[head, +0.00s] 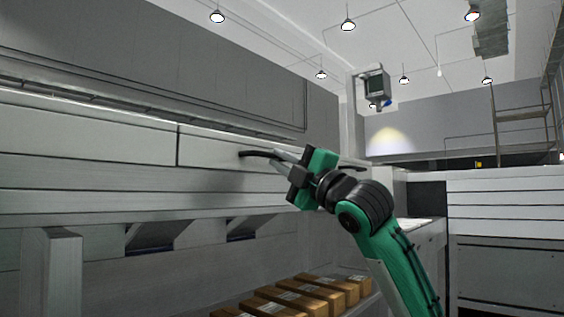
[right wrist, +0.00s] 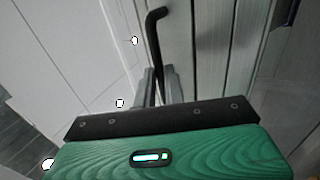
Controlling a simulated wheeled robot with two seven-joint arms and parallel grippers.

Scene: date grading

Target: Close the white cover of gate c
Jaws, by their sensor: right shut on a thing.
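A white cover panel (head: 208,152) runs along the front of the long machine and has a dark bar handle (head: 250,154). No letter is readable on it, so I cannot tell from a label that it is gate c. My right gripper (head: 280,157) is shut on the handle, its fingers reaching in from the right. In the right wrist view the handle's bent black end (right wrist: 155,18) sticks out beyond the gripper fingers (right wrist: 160,82), beside the pale panel (right wrist: 181,45). The gripper body hides part of the handle. My left gripper is not in view.
Another white panel (head: 85,138) adjoins on the left. Below are slanted chutes (head: 150,236) and several cardboard boxes (head: 318,292) on a low shelf. A grey wall panel (head: 190,70) rises above. A slatted white structure (head: 505,205) stands at the right.

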